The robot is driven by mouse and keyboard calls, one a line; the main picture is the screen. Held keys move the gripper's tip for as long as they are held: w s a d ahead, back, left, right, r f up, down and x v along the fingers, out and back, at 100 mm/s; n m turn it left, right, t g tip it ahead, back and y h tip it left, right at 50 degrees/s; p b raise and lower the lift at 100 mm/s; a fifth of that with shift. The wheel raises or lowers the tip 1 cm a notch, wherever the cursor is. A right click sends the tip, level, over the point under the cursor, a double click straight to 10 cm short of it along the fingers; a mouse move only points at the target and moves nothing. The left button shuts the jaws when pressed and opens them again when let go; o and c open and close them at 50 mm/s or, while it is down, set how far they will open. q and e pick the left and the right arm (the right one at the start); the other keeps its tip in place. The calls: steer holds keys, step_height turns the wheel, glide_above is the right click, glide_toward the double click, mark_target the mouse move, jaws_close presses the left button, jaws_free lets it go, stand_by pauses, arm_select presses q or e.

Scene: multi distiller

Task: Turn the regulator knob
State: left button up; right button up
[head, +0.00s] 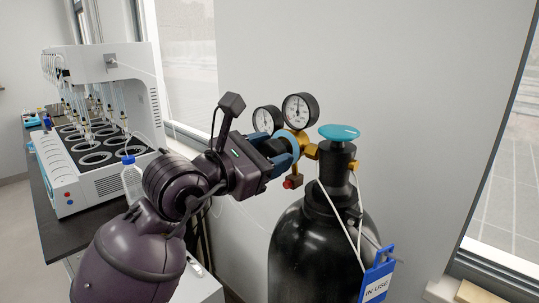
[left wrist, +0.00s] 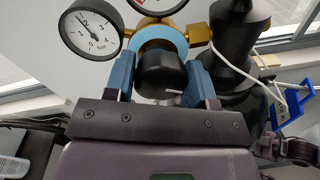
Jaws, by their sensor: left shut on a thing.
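My left gripper (head: 281,148) reaches in from the left to the gas regulator in the head view. In the left wrist view its two blue fingers stand on either side of the black regulator knob (left wrist: 162,75), shut on it. The knob sits in front of a light blue ring on the brass regulator body (left wrist: 190,33). In the head view the gripper largely hides the knob. Two round pressure gauges (head: 299,110) sit above the gripper. My right gripper does not show.
A black gas cylinder (head: 300,250) with a turquoise valve handwheel (head: 339,132) and a blue "IN USE" tag (head: 377,277) stands right of the gripper. A white multi-position distiller (head: 105,70) and a blue-capped bottle (head: 131,180) stand on the dark bench at left.

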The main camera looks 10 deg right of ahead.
arm_select(q)
steer(key=o, duration=0.8)
steer(key=shift+o, duration=0.5)
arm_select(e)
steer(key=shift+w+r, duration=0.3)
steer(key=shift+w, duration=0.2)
arm_select(q)
steer(key=b+v, duration=0.1)
steer(key=v, duration=0.9)
steer(key=shift+s+a, duration=0.2)
steer(key=shift+a, duration=0.2)
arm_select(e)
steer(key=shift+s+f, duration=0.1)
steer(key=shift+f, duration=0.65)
